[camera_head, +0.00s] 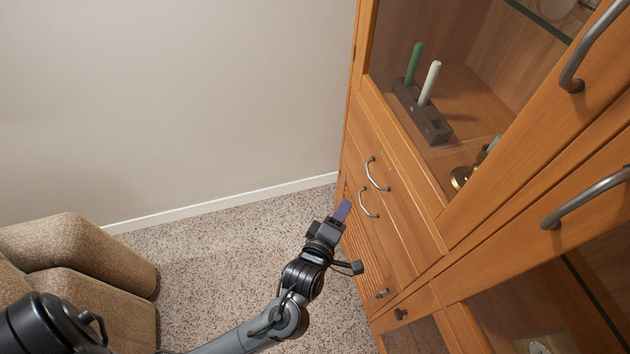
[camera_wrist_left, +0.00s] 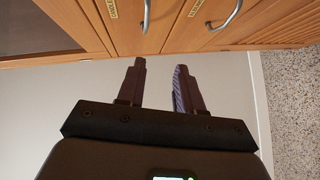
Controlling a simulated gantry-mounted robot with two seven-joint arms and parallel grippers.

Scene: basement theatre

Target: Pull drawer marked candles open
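Two wooden drawers sit one above the other below the glass door of the cabinet. The upper drawer (camera_head: 395,172) has a curved metal handle (camera_head: 377,176) and a small label. The lower drawer (camera_head: 388,222) has its own handle (camera_head: 368,204). Both drawers look closed. In the left wrist view the two handles (camera_wrist_left: 147,15) show with small yellowish labels (camera_wrist_left: 112,9), too small to read surely. My left gripper (camera_head: 342,211) is in front of the drawers, close to the lower handle in the head view. Its fingers (camera_wrist_left: 160,82) are apart and empty, touching no handle. My right gripper is out of view.
Behind the glass above, a dark holder (camera_head: 422,115) carries a green and a white candle. Larger door handles (camera_head: 590,45) jut out at the right. A brown upholstered seat (camera_head: 75,260) stands at the left. Carpet between seat and cabinet is clear.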

